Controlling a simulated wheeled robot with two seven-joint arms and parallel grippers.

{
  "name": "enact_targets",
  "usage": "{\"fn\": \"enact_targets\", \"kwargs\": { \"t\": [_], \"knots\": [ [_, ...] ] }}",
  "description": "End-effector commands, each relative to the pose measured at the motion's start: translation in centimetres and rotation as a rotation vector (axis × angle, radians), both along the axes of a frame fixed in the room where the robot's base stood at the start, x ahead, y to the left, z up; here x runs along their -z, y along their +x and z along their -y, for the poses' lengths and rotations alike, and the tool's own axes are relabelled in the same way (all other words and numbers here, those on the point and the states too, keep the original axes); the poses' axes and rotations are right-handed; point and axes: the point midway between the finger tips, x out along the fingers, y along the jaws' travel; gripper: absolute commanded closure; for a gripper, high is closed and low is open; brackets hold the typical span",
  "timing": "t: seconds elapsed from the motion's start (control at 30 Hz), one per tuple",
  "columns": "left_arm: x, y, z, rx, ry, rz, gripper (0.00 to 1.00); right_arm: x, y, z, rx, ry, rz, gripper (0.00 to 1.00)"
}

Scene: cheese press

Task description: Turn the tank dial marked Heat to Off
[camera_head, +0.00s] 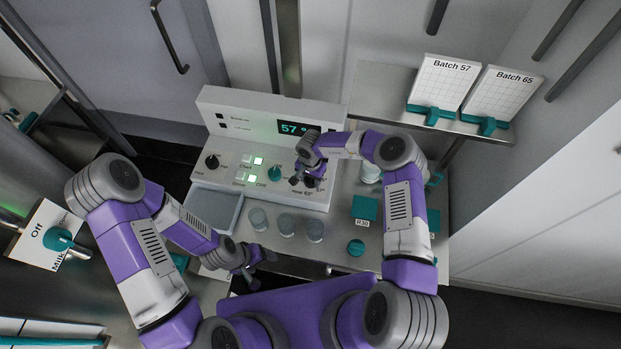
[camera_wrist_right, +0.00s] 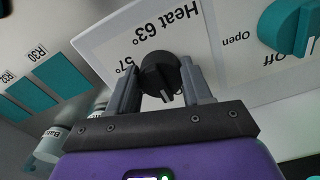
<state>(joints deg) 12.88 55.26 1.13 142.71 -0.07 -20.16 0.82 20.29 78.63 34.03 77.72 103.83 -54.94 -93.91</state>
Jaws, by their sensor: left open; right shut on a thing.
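The tank control panel (camera_head: 262,135) stands at the back with a lit display reading 57°. A black dial (camera_wrist_right: 160,76) at the panel's right end sits between the fingers of my right gripper (camera_wrist_right: 160,88), which is shut on it. The label "Heat 63°" (camera_wrist_right: 168,28) and a "57°" mark show upside down by the dial in the wrist view; the pointer's setting is hard to read. In the head view my right gripper (camera_head: 308,182) partly hides this dial. My left gripper (camera_head: 256,268) is open and empty, low over the front edge of the counter.
A teal dial (camera_head: 274,173), another black dial (camera_head: 212,161) and lit green buttons (camera_head: 252,178) share the panel. Clear cups (camera_head: 287,224) stand before it. Teal blocks (camera_head: 365,207) lie to the right. A plate marked Off (camera_head: 38,238) with a teal handle is at left.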

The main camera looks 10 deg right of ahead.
Motion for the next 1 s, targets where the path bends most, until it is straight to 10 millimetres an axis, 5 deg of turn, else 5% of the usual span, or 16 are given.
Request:
{"fn": "enact_targets", "kwargs": {
  "t": [0.23,0.27,0.4,0.73,1.0],
  "knots": [
    [0.0,0.0,0.0,0.0,0.0,0.0,0.25,0.0,0.0,0.0,-0.004,-0.001,0.001,0.81],
    [0.0,0.0,0.0,0.0,0.0,0.0,0.25,0.0,0.0,0.0,-0.004,-0.001,0.001,0.46],
    [0.0,0.0,0.0,0.0,0.0,0.0,0.25,0.0,0.0,0.0,-0.003,-0.001,0.001,0.25],
    [0.0,0.0,0.0,0.0,0.0,0.0,0.25,-0.4,0.0,0.0,-0.001,-0.001,0.002,0.25],
    [-0.2,0.0,0.0,0.0,0.0,0.0,0.25,-4.6,0.1,0.0,-0.002,-0.002,0.004,0.25]
  ]
}}
